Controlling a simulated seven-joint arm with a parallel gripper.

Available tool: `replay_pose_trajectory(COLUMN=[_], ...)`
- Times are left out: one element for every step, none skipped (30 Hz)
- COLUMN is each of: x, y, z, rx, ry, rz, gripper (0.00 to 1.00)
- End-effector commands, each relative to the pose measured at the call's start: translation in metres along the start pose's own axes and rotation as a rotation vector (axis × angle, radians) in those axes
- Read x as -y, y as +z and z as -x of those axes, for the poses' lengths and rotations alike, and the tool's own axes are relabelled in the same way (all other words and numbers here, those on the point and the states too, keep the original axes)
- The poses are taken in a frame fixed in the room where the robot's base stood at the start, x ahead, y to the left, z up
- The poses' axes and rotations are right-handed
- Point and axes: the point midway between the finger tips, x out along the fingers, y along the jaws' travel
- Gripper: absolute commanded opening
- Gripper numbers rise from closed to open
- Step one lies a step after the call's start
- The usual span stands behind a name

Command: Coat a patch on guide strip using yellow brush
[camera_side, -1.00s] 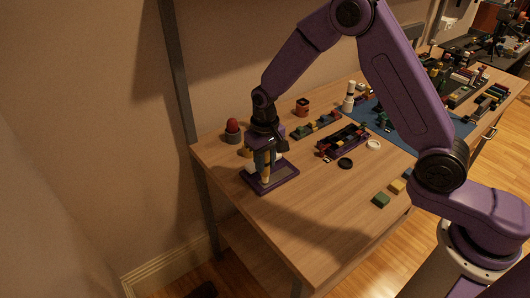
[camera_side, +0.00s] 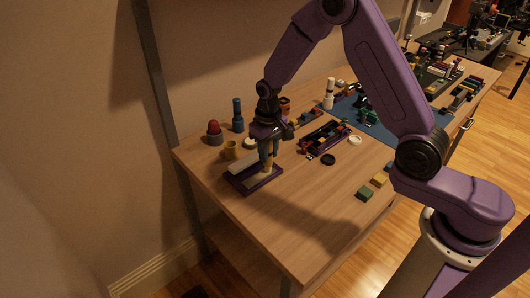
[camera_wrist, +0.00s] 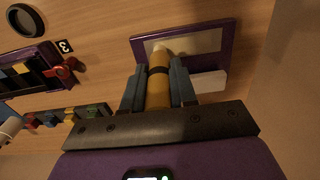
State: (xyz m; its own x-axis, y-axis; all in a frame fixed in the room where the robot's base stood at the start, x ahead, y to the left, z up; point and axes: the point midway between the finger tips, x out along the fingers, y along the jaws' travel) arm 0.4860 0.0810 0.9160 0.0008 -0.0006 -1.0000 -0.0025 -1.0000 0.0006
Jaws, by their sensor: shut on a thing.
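My gripper (camera_side: 267,152) is shut on the yellow brush (camera_wrist: 158,92), whose handle is between the two fingers in the wrist view. The brush has a dark band and a pale tip pointing down. The guide strip appears to be the pale panel (camera_wrist: 205,41) in a purple frame, which lies flat near the table's left end in the side view (camera_side: 256,183). The brush tip is over the panel's left part in the wrist view, at or very close to its surface. I cannot tell whether it touches, and no coated patch is distinguishable.
A white block (camera_wrist: 208,82) lies along the frame's edge. A red-topped cup (camera_side: 215,133), a blue bottle (camera_side: 238,116) and a small yellow cup (camera_side: 231,150) stand behind. A purple tray of parts (camera_side: 325,137) and a black ring (camera_side: 328,160) are right.

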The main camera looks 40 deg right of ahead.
Motion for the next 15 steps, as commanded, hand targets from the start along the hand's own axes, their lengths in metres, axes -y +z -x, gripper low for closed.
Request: replay_pose_trajectory(x=[0.007,0.01,0.013,0.016,0.018,0.022,0.025,0.028,0.032,0.034,0.037,0.041,0.043,0.046,0.05], y=[0.0,0.0,0.0,0.001,0.001,0.001,0.001,0.0,0.0,0.0,0.0,0.001,0.001,0.001,0.001], z=[0.0,0.0,0.0,0.0,0.0,0.0,0.0,0.0,0.0,0.0,0.0,0.0,0.0,0.0,0.0], rx=[0.0,0.001,0.001,0.001,0.001,0.001,0.001,0.001,0.001,0.001,0.001,0.001,0.001,0.001,0.001], ry=[0.0,0.0,0.0,0.0,0.0,0.0,0.0,0.0,0.0,0.0,0.0,0.0,0.0,0.0,0.0], rz=[0.006,0.005,0.004,0.005,0.005,0.004,0.004,0.004,0.005,0.005,0.004,0.004,0.004,0.005,0.005], gripper=[0.0,0.0,0.0,0.0,0.0,0.0,0.0,0.0,0.0,0.0,0.0,0.0,0.0,0.0,0.0])
